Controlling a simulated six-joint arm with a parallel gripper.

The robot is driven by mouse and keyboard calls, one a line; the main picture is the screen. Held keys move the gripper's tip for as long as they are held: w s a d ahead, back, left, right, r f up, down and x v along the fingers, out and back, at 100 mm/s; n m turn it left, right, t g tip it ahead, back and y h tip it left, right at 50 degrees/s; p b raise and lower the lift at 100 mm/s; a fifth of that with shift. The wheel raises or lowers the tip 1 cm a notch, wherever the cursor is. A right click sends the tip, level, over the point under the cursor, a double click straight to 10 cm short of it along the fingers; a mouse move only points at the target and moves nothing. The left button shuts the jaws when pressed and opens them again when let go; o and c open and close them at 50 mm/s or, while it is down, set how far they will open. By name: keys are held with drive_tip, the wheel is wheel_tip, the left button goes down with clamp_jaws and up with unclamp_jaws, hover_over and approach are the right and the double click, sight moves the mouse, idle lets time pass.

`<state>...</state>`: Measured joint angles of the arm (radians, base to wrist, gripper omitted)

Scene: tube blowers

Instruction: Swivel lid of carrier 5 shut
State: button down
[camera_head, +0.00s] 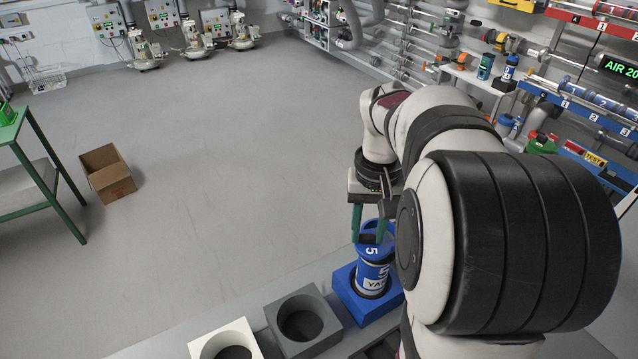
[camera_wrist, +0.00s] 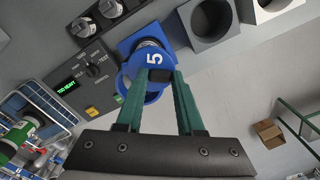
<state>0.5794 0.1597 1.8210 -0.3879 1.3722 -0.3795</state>
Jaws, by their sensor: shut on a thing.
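Carrier 5 (camera_head: 374,279) is a blue canister with a white label band. It stands upright in a blue square holder (camera_head: 352,303). Its blue lid (camera_head: 371,250), marked with a white 5, is at the top of the carrier, and it also shows in the wrist view (camera_wrist: 153,57). My gripper (camera_head: 368,233) comes down from above with green fingers. In the wrist view my gripper (camera_wrist: 161,75) is shut on a small dark part of the lid, just beside the 5.
A dark grey holder (camera_head: 325,310) and a white holder (camera_head: 240,331), both with round holes, stand left of the carrier. A panel with a green display (camera_wrist: 66,87) is beside it in the wrist view. A cardboard box (camera_head: 107,172) lies on the open floor.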

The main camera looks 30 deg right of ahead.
drive_tip(key=m, duration=0.2)
drive_tip(key=w+d+m, duration=0.1)
drive_tip(key=m, duration=0.2)
drive_tip(key=shift+w+d+m, duration=0.3)
drive_tip(key=shift+d, duration=0.1)
drive_tip(key=shift+w+d+m, duration=0.1)
drive_tip(key=shift+d+m, duration=0.3)
drive_tip(key=shift+m, duration=0.55)
drive_tip(key=shift+w+d+m, duration=0.1)
drive_tip(key=shift+d+m, duration=0.25)
drive_tip(key=shift+m, duration=0.55)
drive_tip(key=shift+w+d+m, duration=0.1)
drive_tip(key=shift+d+m, duration=0.3)
drive_tip(key=shift+m, duration=0.55)
drive_tip(key=c, duration=0.5)
unclamp_jaws()
wheel_tip(320, 180, up, 16)
drive_tip(key=shift+f, duration=0.1)
